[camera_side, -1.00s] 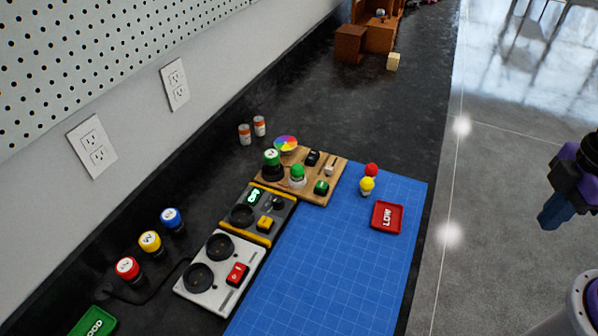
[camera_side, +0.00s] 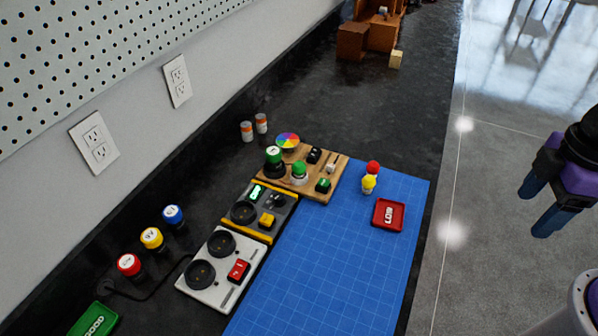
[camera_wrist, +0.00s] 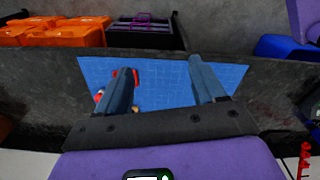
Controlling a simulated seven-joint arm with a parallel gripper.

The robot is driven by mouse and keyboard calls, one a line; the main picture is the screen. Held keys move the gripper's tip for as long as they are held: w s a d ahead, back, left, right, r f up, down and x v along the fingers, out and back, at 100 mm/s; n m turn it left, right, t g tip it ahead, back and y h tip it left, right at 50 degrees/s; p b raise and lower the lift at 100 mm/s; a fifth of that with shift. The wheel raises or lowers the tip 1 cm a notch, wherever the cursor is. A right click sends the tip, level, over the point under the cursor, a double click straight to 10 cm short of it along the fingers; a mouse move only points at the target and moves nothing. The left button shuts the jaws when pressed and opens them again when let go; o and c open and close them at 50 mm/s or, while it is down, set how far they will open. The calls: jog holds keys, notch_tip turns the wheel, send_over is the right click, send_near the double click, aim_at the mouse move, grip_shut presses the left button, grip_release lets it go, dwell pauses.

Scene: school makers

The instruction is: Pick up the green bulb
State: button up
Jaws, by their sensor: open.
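The green bulb (camera_side: 299,167) has a green top and a pale base and stands upright on the wooden board (camera_side: 323,192) in the side view. A green-topped piece (camera_side: 273,155) with a white label sits in a black base just left of it. My gripper (camera_side: 533,208) is open and empty, at the right edge above the floor, well away from the bulb. In the wrist view my open gripper (camera_wrist: 162,72) has its two fingers apart over the blue mat. I cannot make out the green bulb there.
On the blue mat (camera_side: 320,265) are a red bulb (camera_side: 373,167), a yellow bulb (camera_side: 369,184) and a red LOW tray (camera_side: 388,214). Grey and white socket panels lie left. Orange bins (camera_wrist: 50,32) and a blue bin (camera_wrist: 285,47) show in the wrist view.

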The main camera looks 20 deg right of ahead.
jog(key=w+a+m+t, duration=0.2)
jog(key=w+a+m, duration=0.5)
jog(key=w+a, duration=0.95)
jog(key=m+t+h, duration=0.2)
jog(key=m, duration=0.6)
send_near(299, 164)
jog(key=x, duration=1)
jog(key=shift+r, duration=0.1)
jog(key=c, duration=1.1)
jog(key=shift+c, duration=0.2)
